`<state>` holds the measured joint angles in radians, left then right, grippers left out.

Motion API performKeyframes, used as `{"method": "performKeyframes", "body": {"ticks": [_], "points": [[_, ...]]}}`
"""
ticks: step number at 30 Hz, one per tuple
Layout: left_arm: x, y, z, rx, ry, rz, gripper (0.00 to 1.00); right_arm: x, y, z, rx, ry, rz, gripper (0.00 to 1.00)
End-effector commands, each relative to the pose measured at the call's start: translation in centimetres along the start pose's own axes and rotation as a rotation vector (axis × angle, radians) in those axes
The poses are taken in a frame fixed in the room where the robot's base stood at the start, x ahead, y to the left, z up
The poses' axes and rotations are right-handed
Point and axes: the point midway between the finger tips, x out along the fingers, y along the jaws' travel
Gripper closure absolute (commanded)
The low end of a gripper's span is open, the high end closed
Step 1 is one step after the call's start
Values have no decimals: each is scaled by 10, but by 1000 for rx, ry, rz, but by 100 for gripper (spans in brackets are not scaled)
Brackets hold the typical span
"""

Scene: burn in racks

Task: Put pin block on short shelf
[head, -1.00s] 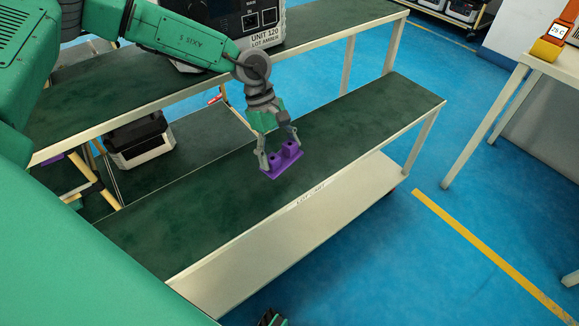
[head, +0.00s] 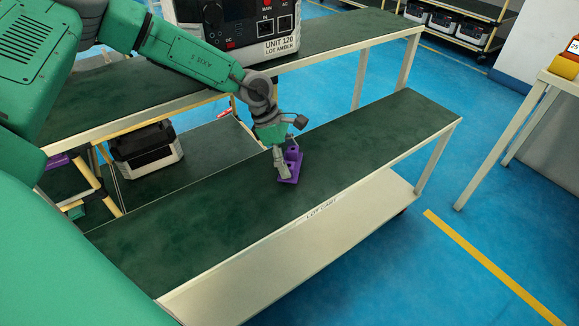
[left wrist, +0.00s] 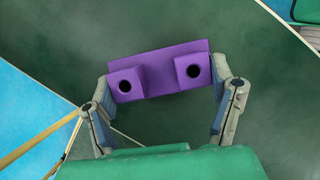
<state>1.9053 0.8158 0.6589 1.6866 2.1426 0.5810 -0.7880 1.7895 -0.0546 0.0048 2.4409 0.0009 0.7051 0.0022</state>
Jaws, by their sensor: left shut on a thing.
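The purple pin block (head: 288,173) is a flat base with two raised square bosses, each with a dark hole. My left gripper (head: 284,160) is shut on it, over the green top of the lot cart (head: 380,148). In the left wrist view the block (left wrist: 160,72) sits between the two fingers (left wrist: 165,82), one at each end. I cannot tell whether its underside touches the cart top. No label marks which surface is the short shelf. My right gripper is not in view.
Behind the cart stands a longer green-topped bench (head: 335,35) carrying the Unit 120 box (head: 235,25). A black and white box (head: 147,148) rests lower at left. The cart top is otherwise clear. A pale table (head: 530,110) stands at right across blue floor.

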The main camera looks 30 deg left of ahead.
Motion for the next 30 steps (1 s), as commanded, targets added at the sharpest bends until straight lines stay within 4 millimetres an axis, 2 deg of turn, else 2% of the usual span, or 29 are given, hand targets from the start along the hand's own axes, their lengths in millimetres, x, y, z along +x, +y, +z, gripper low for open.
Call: {"method": "performKeyframes", "body": {"ticks": [1, 3, 12, 13, 15, 25, 30], "points": [[12, 0, -4, 1, 2, -1, 58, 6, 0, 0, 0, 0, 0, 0], [18, 0, -6, 0, 2, 0, 58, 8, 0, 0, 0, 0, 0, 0], [20, 0, -8, 1, 1, 0, 58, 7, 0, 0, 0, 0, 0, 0], [20, 0, -8, 1, 1, -1, 20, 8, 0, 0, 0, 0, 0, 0], [20, 0, -8, 1, 0, -1, 2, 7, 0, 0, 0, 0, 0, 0], [15, 1, -7, 1, 0, 1, 2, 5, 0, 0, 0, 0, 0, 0], [-11, 1, -6, 1, -2, 3, 2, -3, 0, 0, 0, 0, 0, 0]]}}
